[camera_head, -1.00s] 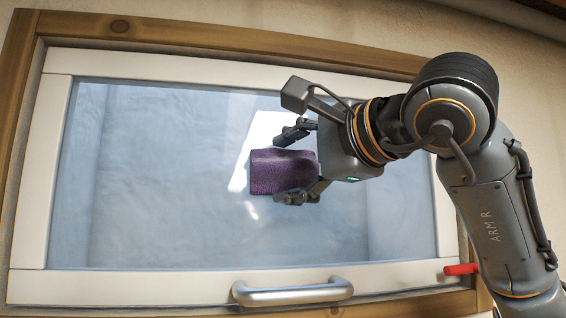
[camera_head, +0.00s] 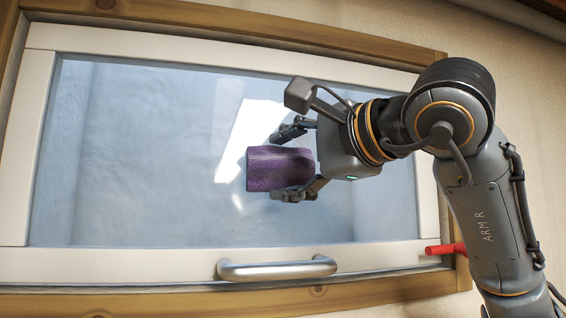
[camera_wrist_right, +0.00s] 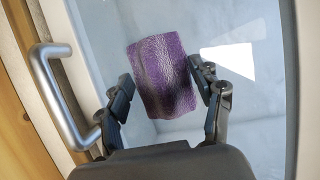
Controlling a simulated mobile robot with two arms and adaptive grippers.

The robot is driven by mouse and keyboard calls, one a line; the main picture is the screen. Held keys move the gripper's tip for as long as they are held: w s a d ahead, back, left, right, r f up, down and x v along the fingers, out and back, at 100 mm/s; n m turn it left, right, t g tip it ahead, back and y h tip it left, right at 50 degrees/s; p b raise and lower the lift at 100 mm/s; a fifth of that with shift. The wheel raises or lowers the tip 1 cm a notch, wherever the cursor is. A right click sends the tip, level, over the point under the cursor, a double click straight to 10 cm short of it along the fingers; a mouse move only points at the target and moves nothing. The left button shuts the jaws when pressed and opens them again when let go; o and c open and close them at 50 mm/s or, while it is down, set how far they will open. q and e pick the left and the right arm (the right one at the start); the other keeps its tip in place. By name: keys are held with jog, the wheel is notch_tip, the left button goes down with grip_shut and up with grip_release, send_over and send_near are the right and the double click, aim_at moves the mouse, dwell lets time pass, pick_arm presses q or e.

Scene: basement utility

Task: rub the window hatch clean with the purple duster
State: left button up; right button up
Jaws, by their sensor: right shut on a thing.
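The purple duster (camera_head: 278,168) is held between the two fingers of my right gripper (camera_head: 290,163), which is shut on it. The duster is in front of the glass of the window hatch (camera_head: 130,160), right of the middle of the pane. In the right wrist view the duster (camera_wrist_right: 162,76) shows between the fingers, with the glass behind it. I cannot tell for certain whether it touches the glass. The glass looks hazy with faint streaks. My left gripper is not in view.
A metal handle bar (camera_head: 278,268) runs along the hatch's white lower frame and sticks out. A red lever (camera_head: 445,249) is at the lower right, close to my right arm. A wooden surround (camera_head: 200,14) borders the hatch. The left part of the pane is free.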

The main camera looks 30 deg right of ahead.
jog(key=shift+d, duration=0.4)
jog(key=shift+a, duration=0.1)
jog(key=shift+a, duration=0.25)
jog(key=shift+w+a, duration=0.25)
jog(key=shift+a, duration=0.55)
jog(key=shift+s+d, duration=0.2)
jog(key=shift+d, duration=0.45)
jog(key=shift+s+d, duration=0.15)
jog(key=shift+d, duration=0.45)
jog(key=shift+w+a+p, duration=0.2)
jog(key=shift+a, duration=0.4)
jog(key=shift+w+a+p, duration=0.15)
jog(key=shift+a+p, duration=0.05)
jog(key=shift+a, duration=0.4)
jog(key=shift+s+d, duration=0.15)
jog(key=shift+d, duration=0.45)
jog(key=shift+s+d, duration=0.15)
jog(key=shift+d, duration=0.45)
jog(key=shift+w+a, duration=0.15)
jog(key=shift+a, duration=0.5)
